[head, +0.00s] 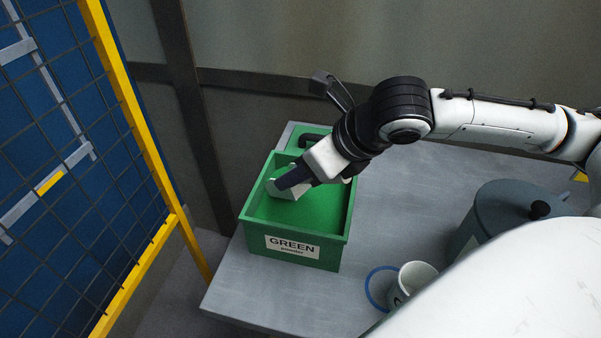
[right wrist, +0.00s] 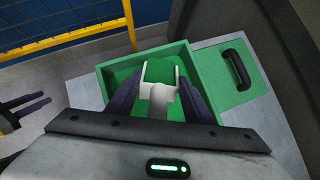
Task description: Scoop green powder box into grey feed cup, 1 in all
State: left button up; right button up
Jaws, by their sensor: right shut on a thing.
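The green powder box (head: 335,237), labelled "GREEN powder", stands open on the grey table, with green powder (head: 305,215) inside. My right gripper (head: 295,178) reaches down into the box and is shut on the handle of a white scoop (head: 290,191). In the right wrist view the scoop (right wrist: 145,90) lies between the dark fingers; green shows within its walls, but I cannot tell if that is powder held in it. A light grey cup (head: 398,292) stands at the table's front, partly hidden by my white arm. Dark prongs, apparently my left gripper (right wrist: 35,106), show at the right wrist view's left edge.
A dark grey lidded pot (head: 490,213) stands right of the cup. A blue ring (head: 371,291) lies beside or under the cup. A green part with a black handle (right wrist: 237,70) adjoins the box. A yellow-framed mesh fence (head: 150,165) stands left. Table between box and pot is clear.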

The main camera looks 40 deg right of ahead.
jog(key=shift+r, duration=3.8)
